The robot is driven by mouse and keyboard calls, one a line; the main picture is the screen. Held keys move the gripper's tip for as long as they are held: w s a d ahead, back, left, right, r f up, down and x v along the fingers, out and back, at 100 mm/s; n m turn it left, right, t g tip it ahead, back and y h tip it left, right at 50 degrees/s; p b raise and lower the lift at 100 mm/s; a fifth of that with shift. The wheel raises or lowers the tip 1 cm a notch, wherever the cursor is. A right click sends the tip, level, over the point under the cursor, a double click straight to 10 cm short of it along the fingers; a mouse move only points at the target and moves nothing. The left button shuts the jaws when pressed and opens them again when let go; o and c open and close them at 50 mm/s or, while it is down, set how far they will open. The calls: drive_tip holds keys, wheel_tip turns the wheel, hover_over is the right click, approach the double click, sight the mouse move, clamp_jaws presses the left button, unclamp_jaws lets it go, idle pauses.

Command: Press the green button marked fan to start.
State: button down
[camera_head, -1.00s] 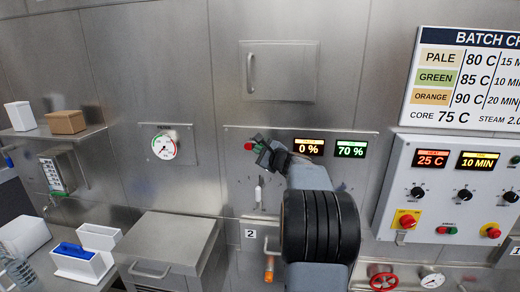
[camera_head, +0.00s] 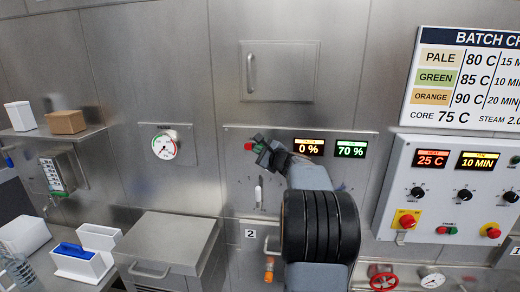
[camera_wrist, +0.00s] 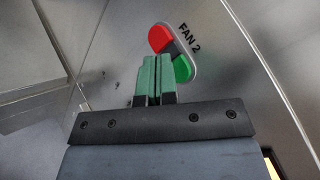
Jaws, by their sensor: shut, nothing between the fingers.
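The green button (camera_wrist: 184,69) sits beside a red button (camera_wrist: 160,38) on one oval plate marked FAN 2 in the wrist view. My gripper (camera_wrist: 155,62) is shut and empty, its two green fingertips side by side. In the wrist view the fingertips overlap the lower left edge of the green button; I cannot tell whether they touch it. In the head view my gripper (camera_head: 262,146) is at the wall panel, just right of the red button (camera_head: 248,146). The green button there is mostly hidden behind or beside my fingers.
A control box (camera_head: 446,190) with knobs and other buttons is on the right. A pressure gauge (camera_head: 164,146) is on the left.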

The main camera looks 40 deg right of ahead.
drive_tip(key=shift+w+d, duration=0.15)
drive_tip(key=shift+d, duration=0.05)
drive_tip(key=shift+w+d, duration=0.15)
idle(0.3)
drive_tip(key=shift+w+d, duration=0.25)
drive_tip(key=shift+w, duration=0.05)
idle(0.8)
drive_tip(key=shift+s+a, duration=0.1)
idle(0.3)
drive_tip(key=shift+s+a+f+b, duration=0.1)
drive_tip(key=shift+s+a+b, duration=0.2)
drive_tip(key=shift+b, duration=0.35)
drive_tip(key=shift+s+a, duration=0.15)
drive_tip(key=shift+s, duration=0.05)
drive_tip(key=shift+s+a+b, duration=1.75)
drive_tip(key=shift+s+b, duration=0.05)
